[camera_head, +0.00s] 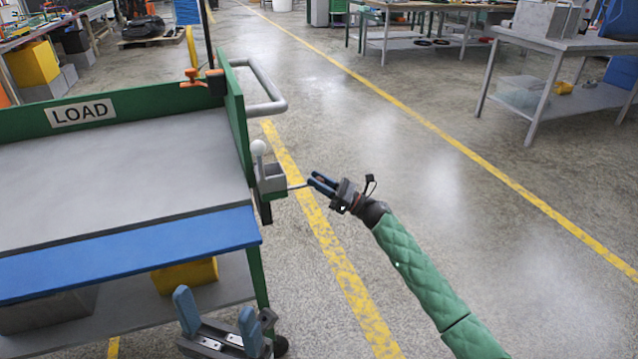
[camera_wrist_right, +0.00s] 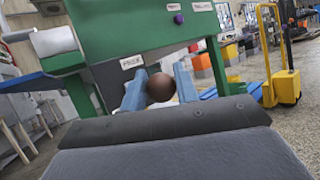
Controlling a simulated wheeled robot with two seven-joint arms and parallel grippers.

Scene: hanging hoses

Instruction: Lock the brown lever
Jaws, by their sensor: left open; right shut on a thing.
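The brown lever's round knob (camera_wrist_right: 160,87) sits between the two blue fingers of my right gripper (camera_wrist_right: 161,92) in the right wrist view. In the head view my right gripper (camera_head: 322,182) is shut on the lever's outer end. A thin metal rod (camera_head: 297,187) runs from there to the grey box (camera_head: 270,180) on the side of the green cart. The knob is mostly hidden by the fingers in the head view. My left gripper (camera_head: 216,308) is open and empty at the bottom, in front of the cart, with its fingers wide apart.
The cart (camera_head: 110,240) has a LOAD sign, a blue front edge and a yellow bin (camera_head: 185,275) below. A white-knobbed lever (camera_head: 258,148) stands upright by the grey box. A metal handle (camera_head: 268,90) juts out behind. The floor to the right is clear up to the tables.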

